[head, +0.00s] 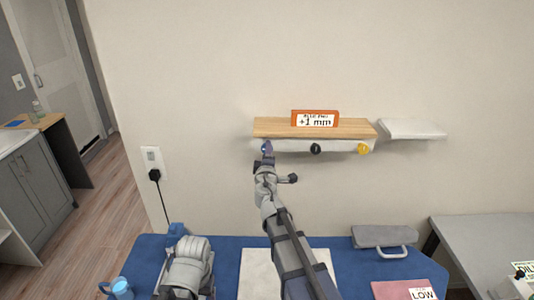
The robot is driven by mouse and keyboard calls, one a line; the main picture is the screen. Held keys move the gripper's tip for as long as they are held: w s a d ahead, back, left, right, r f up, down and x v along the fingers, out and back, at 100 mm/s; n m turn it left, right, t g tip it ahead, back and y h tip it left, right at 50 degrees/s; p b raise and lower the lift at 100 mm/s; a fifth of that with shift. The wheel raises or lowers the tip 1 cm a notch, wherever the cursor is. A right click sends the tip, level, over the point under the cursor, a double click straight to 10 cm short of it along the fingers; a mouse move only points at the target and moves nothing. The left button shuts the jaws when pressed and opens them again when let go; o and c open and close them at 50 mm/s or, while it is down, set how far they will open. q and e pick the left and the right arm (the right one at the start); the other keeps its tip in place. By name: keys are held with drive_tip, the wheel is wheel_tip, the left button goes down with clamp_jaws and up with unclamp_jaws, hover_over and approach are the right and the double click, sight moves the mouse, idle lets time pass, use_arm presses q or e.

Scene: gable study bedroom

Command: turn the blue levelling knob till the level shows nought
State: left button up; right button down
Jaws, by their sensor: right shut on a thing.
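The level (315,119) is an orange-framed display on top of the wooden shelf (275,127), and it reads "+1 mm". The blue levelling knob (265,147) is at the left end of the pale strip under the shelf, mostly hidden by my gripper. My right gripper (267,151) reaches up from below and is shut on this knob. Part of my left arm shows at the bottom left over the blue surface, but its gripper cannot be made out.
A black knob (316,149) and a yellow knob (363,149) sit further right on the strip. A white shelf (415,129) is to the right. Below, the blue table (222,246) holds a pale sheet (257,265), a blue mug (121,289) and a grey handled object (384,237).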

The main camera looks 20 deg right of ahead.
drive_tip(key=shift+n, duration=4.1)
drive_tip(key=shift+c, duration=1.4)
unclamp_jaws()
drive_tip(key=shift+s, duration=0.1)
drive_tip(key=v, duration=0.7)
drive_tip(key=shift+s, duration=0.35)
drive_tip(key=shift+a, duration=0.15)
